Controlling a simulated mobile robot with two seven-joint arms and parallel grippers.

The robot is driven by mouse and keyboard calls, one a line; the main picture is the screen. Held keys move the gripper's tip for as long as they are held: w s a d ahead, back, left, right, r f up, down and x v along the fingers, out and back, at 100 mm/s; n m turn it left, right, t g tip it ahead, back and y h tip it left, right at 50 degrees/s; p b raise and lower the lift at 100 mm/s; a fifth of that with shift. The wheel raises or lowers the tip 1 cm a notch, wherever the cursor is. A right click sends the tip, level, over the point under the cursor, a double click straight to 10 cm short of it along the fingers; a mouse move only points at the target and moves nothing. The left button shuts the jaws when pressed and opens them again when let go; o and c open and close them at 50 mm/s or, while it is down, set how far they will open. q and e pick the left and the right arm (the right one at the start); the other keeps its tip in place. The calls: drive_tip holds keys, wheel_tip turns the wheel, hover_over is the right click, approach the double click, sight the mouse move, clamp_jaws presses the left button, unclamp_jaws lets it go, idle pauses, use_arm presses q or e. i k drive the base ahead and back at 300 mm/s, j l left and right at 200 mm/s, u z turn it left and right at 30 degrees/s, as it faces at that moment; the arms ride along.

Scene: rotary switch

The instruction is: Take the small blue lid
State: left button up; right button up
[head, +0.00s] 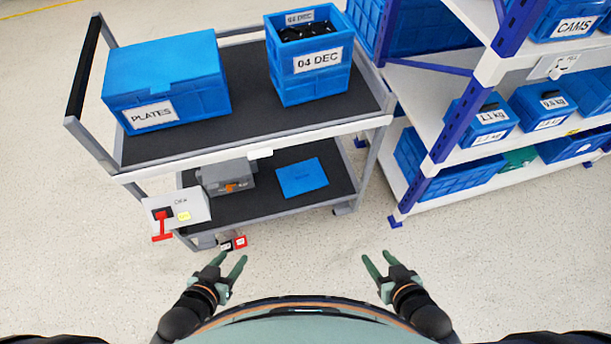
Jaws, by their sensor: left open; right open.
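A small flat blue lid (302,178) lies on the dark lower shelf of the cart, right of a grey box. Nothing covers it. A larger blue lid (160,65) sits closed on the box labelled PLATES on the upper shelf. My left gripper (228,262) is open and empty, in front of the cart and below the small lid in the picture, to its left. My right gripper (378,261) is open and empty, below the lid in the picture and to its right. Both grippers are apart from the cart.
The cart's front rail (330,131) runs above the lower shelf (255,210). A grey box (228,178) stands left of the lid. A switch box with a red handle (176,214) hangs at the cart's left front. A shelving rack (450,140) stands right.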

sight(304, 177)
drive_tip(key=i+l, duration=0.4)
drive_tip(key=i+l+u, duration=0.15)
drive_tip(key=u, duration=0.35)
drive_tip(key=i+l+u, duration=0.2)
drive_tip(key=u, duration=0.25)
drive_tip(key=l, duration=0.05)
